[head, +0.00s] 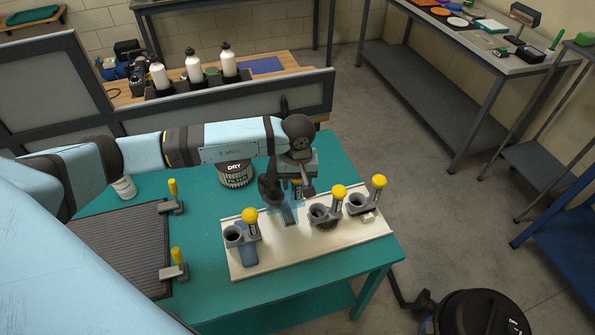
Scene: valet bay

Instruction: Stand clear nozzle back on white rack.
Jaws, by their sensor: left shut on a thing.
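The white rack (270,262) lies on the teal table (330,165), with dark ring holders and yellow-knobbed clamps along it. My left gripper (285,192) is over the rack's back edge, between the left holder (233,236) and the middle holder (319,212). It is shut on the clear nozzle (289,214), a see-through bluish piece that shows just below the fingers. The gripper hides its upper part and most of a further yellow-knobbed clamp. I cannot tell whether the nozzle touches the rack. Another bluish part (247,256) shows below the left holder. My right gripper is not in view.
A filter can (236,175) stands behind the rack, close under my left arm. A ribbed grey mat (115,245) with two yellow-handled clamps (176,262) fills the table's left. A low grey partition (240,108) borders the back. A black vacuum (480,315) stands on the floor at right.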

